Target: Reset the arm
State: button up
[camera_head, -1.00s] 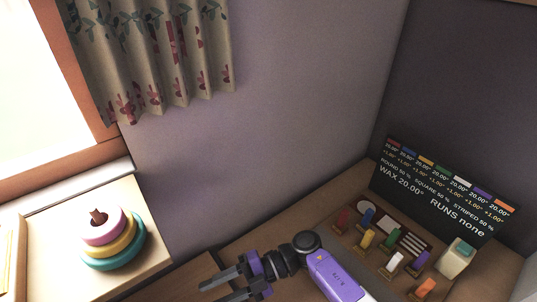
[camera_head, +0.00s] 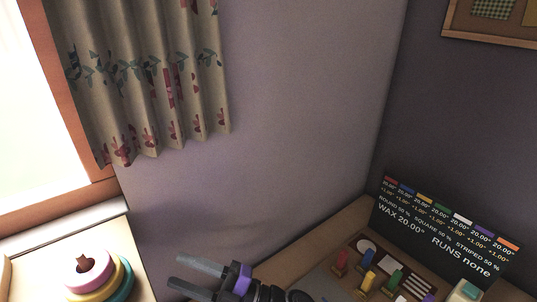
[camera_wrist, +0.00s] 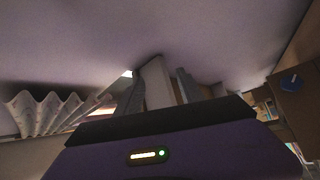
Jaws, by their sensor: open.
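My gripper (camera_head: 190,276) is at the bottom of the head view, its two grey fingers apart and pointing left, with nothing between them. Behind the fingers is a purple band, then dark joints that run off the bottom edge. In the wrist view my gripper (camera_wrist: 158,85) shows its two fingers spread, with the pale wall and a light upright strip beyond them. It touches nothing that I can see.
Stacked rings (camera_head: 100,278) stand on a pale surface at lower left, below the window and a floral curtain (camera_head: 150,85). At lower right, coloured blocks (camera_head: 368,281) stand before a dark price board (camera_head: 440,225). A framed board (camera_head: 490,22) hangs at upper right.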

jog(key=s+d+r+m+t+h, duration=0.1)
jog(key=s+d+m+t+h, duration=0.3)
jog(key=d+m+t+h, duration=0.65)
jog(key=s+d+r+m+t+h, duration=0.1)
jog(key=s+d+m+t+h, duration=0.35)
jog(key=d+m+t, duration=0.65)
jog(key=s+d+f+m+g+h, duration=0.2)
jog(key=s+d+g, duration=0.3)
jog(key=s, duration=0.7)
jog(key=s+d+f+m+g+h, duration=0.2)
jog(key=s+d+m+g+h, duration=0.2)
jog(key=s+d, duration=0.6)
jog(key=s+m+g, duration=0.1)
jog(key=s, duration=0.2)
jog(key=shift+d+h, duration=0.2)
jog(key=shift+h, duration=0.1)
jog(key=shift+g, duration=0.25)
